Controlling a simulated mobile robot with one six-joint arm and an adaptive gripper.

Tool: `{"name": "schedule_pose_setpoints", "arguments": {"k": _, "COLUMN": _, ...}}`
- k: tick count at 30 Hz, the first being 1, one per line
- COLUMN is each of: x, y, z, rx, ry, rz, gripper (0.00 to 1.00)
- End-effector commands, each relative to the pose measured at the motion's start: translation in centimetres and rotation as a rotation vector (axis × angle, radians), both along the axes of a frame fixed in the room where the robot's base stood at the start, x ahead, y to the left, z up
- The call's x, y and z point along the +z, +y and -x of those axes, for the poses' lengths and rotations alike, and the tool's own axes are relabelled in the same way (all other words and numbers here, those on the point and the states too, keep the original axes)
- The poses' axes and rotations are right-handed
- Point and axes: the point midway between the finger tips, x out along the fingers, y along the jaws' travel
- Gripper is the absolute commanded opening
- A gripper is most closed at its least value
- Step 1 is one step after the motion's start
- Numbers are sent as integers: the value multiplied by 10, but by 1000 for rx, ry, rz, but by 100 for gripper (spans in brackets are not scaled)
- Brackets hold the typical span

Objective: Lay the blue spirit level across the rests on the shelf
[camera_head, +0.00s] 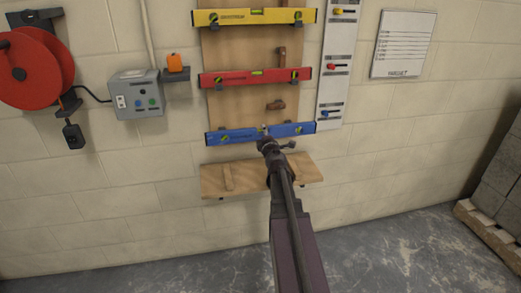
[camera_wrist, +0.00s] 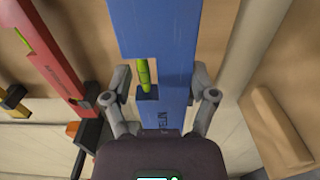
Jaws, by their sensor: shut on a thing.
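The blue spirit level (camera_head: 235,135) is roughly horizontal in front of the wall, below the red level and above the shelf. My gripper (camera_head: 265,138) is shut on it near its middle. In the wrist view the blue level (camera_wrist: 155,40) runs between the two fingers of my gripper (camera_wrist: 162,98), with its green vial showing. The wooden shelf (camera_head: 301,171) is below the level, apart from it. One wooden rest (camera_head: 227,177) shows on the shelf's left part; a rest (camera_wrist: 279,127) also shows in the wrist view. My arm hides the shelf's middle. I cannot tell whether hooks touch the level.
A red level (camera_head: 240,78) and a yellow level (camera_head: 235,17) hang on the wooden board (camera_head: 238,103) above. A grey switch box (camera_head: 137,94) and a red reel (camera_head: 30,68) are at left. A label strip (camera_head: 333,90) is at right. Stacked blocks (camera_head: 497,170) stand far right.

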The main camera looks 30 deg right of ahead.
Motion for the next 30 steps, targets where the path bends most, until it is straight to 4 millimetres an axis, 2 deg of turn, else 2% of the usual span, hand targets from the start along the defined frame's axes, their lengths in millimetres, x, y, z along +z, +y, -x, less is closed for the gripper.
{"name": "schedule_pose_setpoints", "arguments": {"k": 5, "x": -3, "y": 1, "z": 2, "rx": 0, "ry": 0, "rz": 0, "gripper": 20}}
{"name": "schedule_pose_setpoints", "arguments": {"k": 11, "x": -15, "y": 4, "z": 12, "rx": 0, "ry": 0, "rz": 0, "gripper": 20}}
{"name": "schedule_pose_setpoints", "arguments": {"k": 30, "x": -99, "y": 30, "z": 81, "rx": 0, "ry": 0, "rz": 0, "gripper": 20}}
